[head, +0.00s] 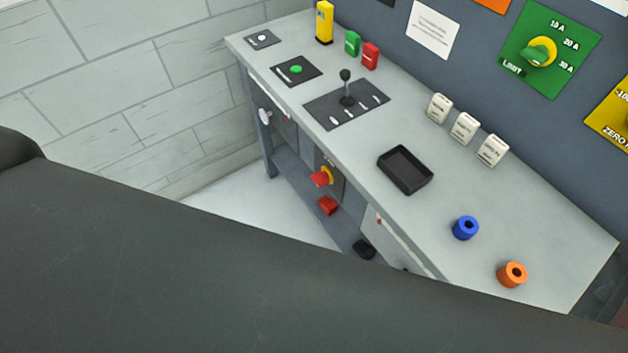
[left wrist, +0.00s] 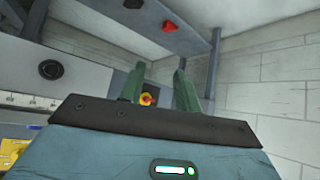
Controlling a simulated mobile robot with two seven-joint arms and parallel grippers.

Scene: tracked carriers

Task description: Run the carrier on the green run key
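A round green key (head: 296,69) sits on a dark plate (head: 283,76) near the far end of the grey bench in the head view. A small upright green block (head: 352,43) stands behind it. I cannot make out a carrier. My left gripper (left wrist: 159,69) shows only in the left wrist view. Its two green fingers are apart with nothing between them. It is not near the green key in any view. My right gripper is not in view. A large dark arm link of mine covers the lower part of the head view.
The bench (head: 450,195) carries a lever (head: 346,88), a black tray (head: 405,170), white blocks (head: 464,128), a blue ring (head: 465,228) and an orange ring (head: 513,274). A red-and-yellow stop knob (head: 322,177) is on its front. A panel with a green dial plate (head: 548,48) rises behind.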

